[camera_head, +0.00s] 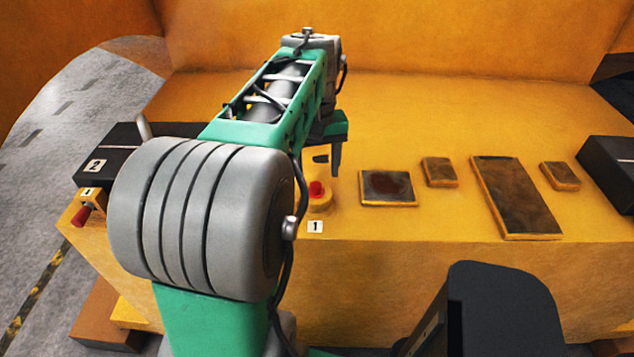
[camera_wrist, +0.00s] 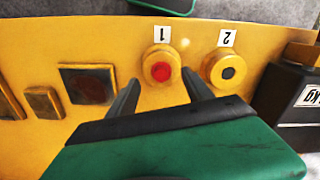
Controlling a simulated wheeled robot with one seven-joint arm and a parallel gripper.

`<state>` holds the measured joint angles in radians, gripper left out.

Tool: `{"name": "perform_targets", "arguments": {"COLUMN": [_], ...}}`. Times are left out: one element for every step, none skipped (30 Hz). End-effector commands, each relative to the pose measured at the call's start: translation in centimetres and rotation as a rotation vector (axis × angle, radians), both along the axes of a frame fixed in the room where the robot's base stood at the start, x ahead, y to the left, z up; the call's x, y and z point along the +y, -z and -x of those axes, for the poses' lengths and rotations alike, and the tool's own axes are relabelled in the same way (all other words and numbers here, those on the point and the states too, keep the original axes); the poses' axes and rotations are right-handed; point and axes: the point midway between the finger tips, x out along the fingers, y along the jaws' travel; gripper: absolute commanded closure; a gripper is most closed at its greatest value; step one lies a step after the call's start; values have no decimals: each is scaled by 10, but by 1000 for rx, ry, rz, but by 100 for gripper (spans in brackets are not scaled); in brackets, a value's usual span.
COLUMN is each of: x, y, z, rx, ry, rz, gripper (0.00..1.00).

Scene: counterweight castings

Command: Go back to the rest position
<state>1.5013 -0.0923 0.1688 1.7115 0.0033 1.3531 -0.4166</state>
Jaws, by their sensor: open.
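My gripper (camera_head: 328,155) is over the yellow table (camera_head: 440,115), at the end of my green and grey arm, which reaches forward. In the wrist view my gripper (camera_wrist: 162,90) has its two dark fingers spread apart with nothing held between them. A red button (camera_head: 317,189) on a yellow round base stands just below and in front of it, by a label "1". In the wrist view the red button (camera_wrist: 161,73) appears between and beyond the fingertips. Beside it is a dark-centred round button (camera_wrist: 227,71) by a label "2"; my arm hides it in the head view.
Right of my gripper lie a square plate (camera_head: 388,189), a small block (camera_head: 440,171), a long plate (camera_head: 516,198) and another small block (camera_head: 559,176). Black boxes stand at the right end (camera_head: 610,165) and left end (camera_head: 100,165). A red-handled switch (camera_head: 86,212) is at the left edge.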

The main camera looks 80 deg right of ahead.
Motion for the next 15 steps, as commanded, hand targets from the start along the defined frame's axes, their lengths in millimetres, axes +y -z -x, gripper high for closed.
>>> {"name": "perform_targets", "arguments": {"x": [-1,-1,0,0,0,0,0,0,0,0,0,0,0,0,0], "y": [-9,-13,-17,-20,-22,-23,-24,-24,-24,-24,-24,-24,-24,-24,-24], "z": [0,0,0,0,0,0,0,0,0,0,0,0,0,0,0], "rx": [0,0,0,0,0,0,0,0,0,0,0,0,0,0,0], "ry": [0,0,0,0,0,0,0,0,0,0,0,0,0,0,0], "rz": [2,2,0,0,0,-1,-1,-1,-2,-2,-1,-1,-1,-1,-1], "gripper": [40,40,40,40,40,40,40,40,40,40,40,40,40,40,40]}}
